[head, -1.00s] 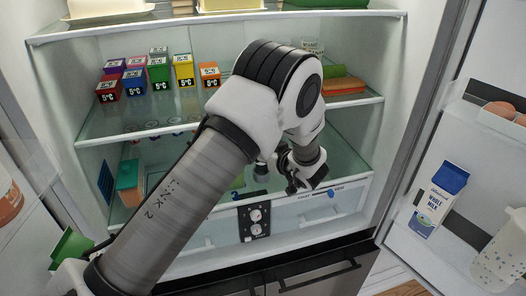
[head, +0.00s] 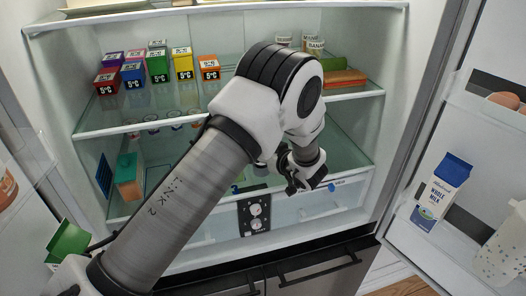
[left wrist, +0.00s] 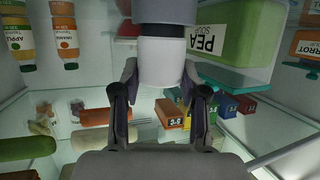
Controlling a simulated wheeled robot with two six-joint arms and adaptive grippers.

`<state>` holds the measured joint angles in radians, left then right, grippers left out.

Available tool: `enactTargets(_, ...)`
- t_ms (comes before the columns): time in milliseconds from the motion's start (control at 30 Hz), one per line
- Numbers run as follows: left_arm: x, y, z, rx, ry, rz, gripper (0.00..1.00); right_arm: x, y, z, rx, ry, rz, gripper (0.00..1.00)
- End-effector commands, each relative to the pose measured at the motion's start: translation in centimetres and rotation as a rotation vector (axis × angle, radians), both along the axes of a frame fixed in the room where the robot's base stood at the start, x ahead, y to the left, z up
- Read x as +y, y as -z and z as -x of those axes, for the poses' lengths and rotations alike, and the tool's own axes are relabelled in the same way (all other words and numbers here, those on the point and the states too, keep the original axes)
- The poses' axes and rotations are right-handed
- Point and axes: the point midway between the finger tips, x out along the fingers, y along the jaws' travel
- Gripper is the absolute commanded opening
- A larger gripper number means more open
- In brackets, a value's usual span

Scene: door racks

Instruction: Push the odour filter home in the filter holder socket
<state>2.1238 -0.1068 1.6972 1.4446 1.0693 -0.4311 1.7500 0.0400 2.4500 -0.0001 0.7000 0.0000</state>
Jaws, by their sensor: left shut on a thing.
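In the left wrist view my left gripper (left wrist: 160,84) has its two fingers on either side of a white cylinder, which I take for the odour filter (left wrist: 162,62), and is shut on it. A dark band sits above the white part. A wider grey round piece (left wrist: 165,10), perhaps the filter holder socket, lies in line with it at the top edge. How deep the filter sits in it cannot be told. In the head view my left arm reaches into the fridge and hides most of the gripper and the filter.
Several coloured cartons (head: 158,66) stand on the middle shelf (head: 130,122). A teal-topped box (head: 129,176) is lower left. A dial panel (head: 255,215) is below. The open right door holds a milk carton (head: 440,188). A pea soup tub (left wrist: 232,38) is beside the gripper.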

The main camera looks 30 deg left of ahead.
Motion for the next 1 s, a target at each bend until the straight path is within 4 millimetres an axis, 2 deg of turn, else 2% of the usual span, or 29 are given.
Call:
enactTargets(333,0.0,0.9,0.0,0.000,0.000,0.000,0.09,0.0,0.6,0.0,0.000,0.000,0.000,0.40)
enactTargets(367,0.0,0.8,0.0,0.000,0.000,0.000,0.54,0.0,0.5,0.0,0.000,0.000,0.000,0.40)
enactTargets(400,0.0,0.8,0.0,0.000,0.000,0.000,0.68,0.0,0.5,0.0,0.000,0.000,0.000,0.40)
enactTargets(433,0.0,0.8,0.0,0.000,0.000,0.000,0.72,0.0,0.5,0.0,0.000,0.000,0.000,0.40)
enactTargets(767,-0.3,0.7,0.1,0.001,0.001,0.000,0.72,0.0,0.5,0.0,0.000,0.000,0.000,0.40)
enactTargets(867,-1.4,0.2,0.5,0.000,0.003,-0.001,0.72,0.0,0.5,0.0,0.000,0.000,0.000,0.40)
enactTargets(1000,-3.9,-0.8,1.6,0.000,0.005,-0.004,0.72,0.0,0.5,0.0,0.000,0.000,0.000,0.40)
